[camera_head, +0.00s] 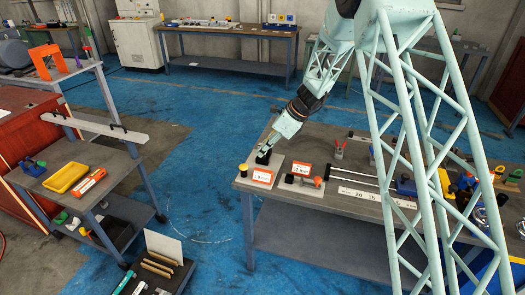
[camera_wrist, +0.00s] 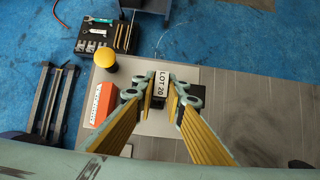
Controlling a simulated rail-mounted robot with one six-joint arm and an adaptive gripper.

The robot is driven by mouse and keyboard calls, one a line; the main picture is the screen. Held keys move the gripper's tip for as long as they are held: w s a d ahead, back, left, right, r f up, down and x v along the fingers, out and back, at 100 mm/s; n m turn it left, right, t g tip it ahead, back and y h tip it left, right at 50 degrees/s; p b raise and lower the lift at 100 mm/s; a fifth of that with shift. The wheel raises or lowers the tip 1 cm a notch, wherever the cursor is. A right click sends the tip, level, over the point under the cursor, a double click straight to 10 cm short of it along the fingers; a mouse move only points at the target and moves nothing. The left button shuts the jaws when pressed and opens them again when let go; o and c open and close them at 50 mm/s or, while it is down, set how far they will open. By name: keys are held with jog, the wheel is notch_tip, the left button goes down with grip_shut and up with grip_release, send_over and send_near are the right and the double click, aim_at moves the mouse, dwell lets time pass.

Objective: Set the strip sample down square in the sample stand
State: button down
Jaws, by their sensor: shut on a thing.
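The strip sample (camera_wrist: 161,84) is a small pale piece marked "LOT 20", seen between my fingers in the wrist view. My gripper (camera_wrist: 160,91) is shut on it; the gripper (camera_head: 265,147) also shows in the head view over the left end of the workbench. A black block (camera_head: 263,157), apparently the sample stand, is directly below the fingertips on a light base plate (camera_wrist: 206,74). Whether the strip touches the stand or is square to it I cannot tell, as the fingers hide the contact.
A yellow knob (camera_wrist: 105,60) and an orange label card (camera_wrist: 100,104) stand on the plate, left of my fingers.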

jog(key=shift+r+p, duration=0.45)
jog(key=shift+r, duration=1.05)
jog(key=shift+s+r, duration=0.1)
jog(key=shift+r, duration=0.15)
jog(key=s+d+r, duration=0.1)
jog(key=s+d, duration=0.7)
jog(key=s, duration=0.5)
jog(key=shift+s+d+r+p, duration=0.15)
jog(key=shift+s+p, duration=0.1)
jog(key=shift+p, duration=0.1)
jog(key=c, duration=3.2)
grip_release()
jog(key=shift+c, duration=0.2)
grip_shut()
jog(key=shift+n, duration=0.3)
